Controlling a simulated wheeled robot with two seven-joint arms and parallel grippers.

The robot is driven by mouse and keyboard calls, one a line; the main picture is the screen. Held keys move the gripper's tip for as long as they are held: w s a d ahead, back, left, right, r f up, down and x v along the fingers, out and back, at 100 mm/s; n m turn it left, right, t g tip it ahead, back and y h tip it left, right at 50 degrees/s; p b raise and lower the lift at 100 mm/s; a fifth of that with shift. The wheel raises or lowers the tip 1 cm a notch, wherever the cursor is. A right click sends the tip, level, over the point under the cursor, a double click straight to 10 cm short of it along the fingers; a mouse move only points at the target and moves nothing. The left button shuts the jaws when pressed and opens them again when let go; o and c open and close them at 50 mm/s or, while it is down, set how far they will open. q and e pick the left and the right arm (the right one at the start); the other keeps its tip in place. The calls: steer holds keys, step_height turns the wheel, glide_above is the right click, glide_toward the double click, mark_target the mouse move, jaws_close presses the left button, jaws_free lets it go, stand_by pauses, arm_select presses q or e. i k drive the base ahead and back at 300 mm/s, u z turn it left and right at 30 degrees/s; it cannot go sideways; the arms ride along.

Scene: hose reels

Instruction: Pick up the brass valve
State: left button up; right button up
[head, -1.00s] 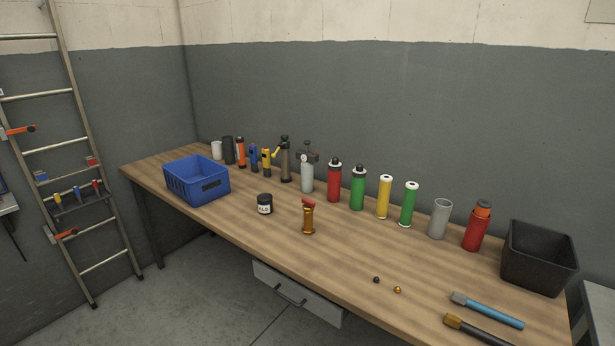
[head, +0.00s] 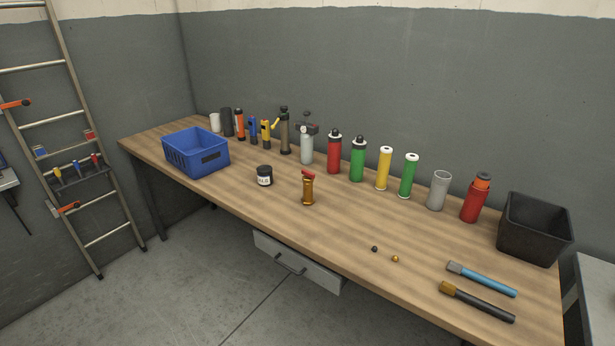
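A brass valve (head: 308,190) with a red handle on top stands upright on the wooden workbench (head: 335,235), near the middle of its front part. Nothing touches it. A small black jar (head: 264,176) with a white label stands to its left. Neither of my grippers shows in the head view.
A blue crate (head: 195,158) stands at the left end and a black bin (head: 533,232) at the right end. Several cylinders and bottles line the back, including a green one (head: 357,160). Two small balls (head: 395,259) and two handled tools (head: 482,279) lie front right.

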mark_target(308, 199)
steer(key=z, duration=0.4)
steer(key=i, duration=0.9)
steer(key=z, duration=0.15)
